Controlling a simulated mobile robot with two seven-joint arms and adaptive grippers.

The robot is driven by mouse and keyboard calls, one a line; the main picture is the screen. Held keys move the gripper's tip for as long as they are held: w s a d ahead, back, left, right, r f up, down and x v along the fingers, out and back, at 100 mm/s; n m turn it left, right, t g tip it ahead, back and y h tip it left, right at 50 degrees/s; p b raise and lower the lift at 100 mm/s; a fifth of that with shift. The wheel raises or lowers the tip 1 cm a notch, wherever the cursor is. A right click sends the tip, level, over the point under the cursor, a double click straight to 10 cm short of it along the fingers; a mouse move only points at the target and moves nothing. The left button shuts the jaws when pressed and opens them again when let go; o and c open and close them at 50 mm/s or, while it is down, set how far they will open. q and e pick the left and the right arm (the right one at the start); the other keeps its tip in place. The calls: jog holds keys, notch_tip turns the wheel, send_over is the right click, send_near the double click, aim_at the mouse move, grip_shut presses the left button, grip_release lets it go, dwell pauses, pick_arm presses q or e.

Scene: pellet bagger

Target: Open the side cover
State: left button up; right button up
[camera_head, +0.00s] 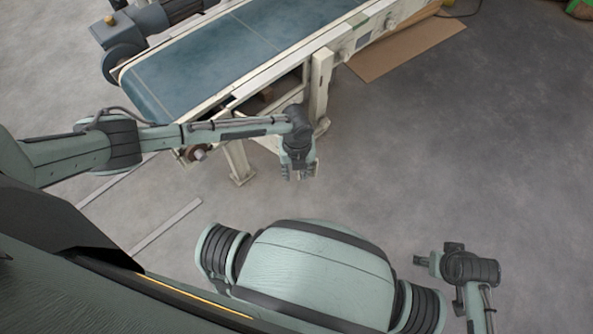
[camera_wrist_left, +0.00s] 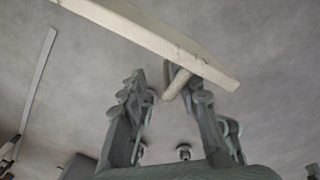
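No part that I can clearly identify as the side cover shows in either view. My left gripper (camera_head: 301,173) hangs beside the cream conveyor frame (camera_head: 319,85) in the head view, its fingers spread and pointing down the picture. In the left wrist view my left gripper (camera_wrist_left: 170,95) is open, with nothing held. A cream beam (camera_wrist_left: 150,35) with a short pale peg (camera_wrist_left: 178,83) lies beyond its fingertips; whether it touches the right finger I cannot tell. My right gripper (camera_head: 422,261) is at the lower right over bare floor; its finger opening is too small to judge.
A conveyor with a blue belt (camera_head: 220,55) crosses the top of the head view. One leg (camera_head: 239,165) stands under my left arm. A brown flat sheet (camera_head: 405,47) lies on the floor. The floor (camera_head: 480,150) to the right is clear.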

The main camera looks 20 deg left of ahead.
pick_arm(q)
notch_tip(320, 180, up, 12)
dwell(0.6)
jog(key=shift+s, duration=0.1)
dwell(0.4)
